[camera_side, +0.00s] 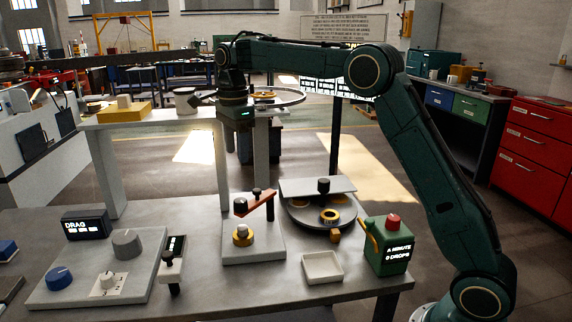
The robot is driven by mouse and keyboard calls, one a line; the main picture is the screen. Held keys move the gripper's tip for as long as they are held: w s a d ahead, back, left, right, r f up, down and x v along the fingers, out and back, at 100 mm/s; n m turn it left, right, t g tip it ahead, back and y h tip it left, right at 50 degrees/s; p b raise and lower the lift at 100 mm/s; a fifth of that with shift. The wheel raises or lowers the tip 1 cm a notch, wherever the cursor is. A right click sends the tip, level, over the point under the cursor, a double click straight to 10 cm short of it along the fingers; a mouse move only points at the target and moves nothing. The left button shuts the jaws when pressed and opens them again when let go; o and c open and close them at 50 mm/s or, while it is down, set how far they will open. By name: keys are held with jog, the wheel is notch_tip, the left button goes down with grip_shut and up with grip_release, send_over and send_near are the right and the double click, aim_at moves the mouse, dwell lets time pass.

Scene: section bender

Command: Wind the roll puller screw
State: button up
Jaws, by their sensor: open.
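A device with an orange-red crank arm (261,199), dark knobs and a brass collar (243,235) stands on a grey plate (265,250) at the middle of the front bench. I cannot tell for sure whether it is the roll puller screw. To its right, a round dark turntable (300,216) carries brass rings and a grey plate with a black knob (323,186). My gripper (230,145) hangs pointing down, above and behind the crank device, apart from it. It is open, and no held object shows; its fingers are small and dark here.
A green box with a red knob (387,246) and a white tray (322,267) stand at the front right. A control panel with knobs (98,272) and a DRAG display (86,225) lie left. A raised shelf (150,120) with a yellow block stands behind.

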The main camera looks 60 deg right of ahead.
aim_at(240, 200)
jog(key=shift+n, duration=0.3)
jog(key=n, duration=3.5)
jog(key=shift+f, duration=0.15)
notch_tip(240, 200, down, 14)
jog(key=shift+r, duration=0.15)
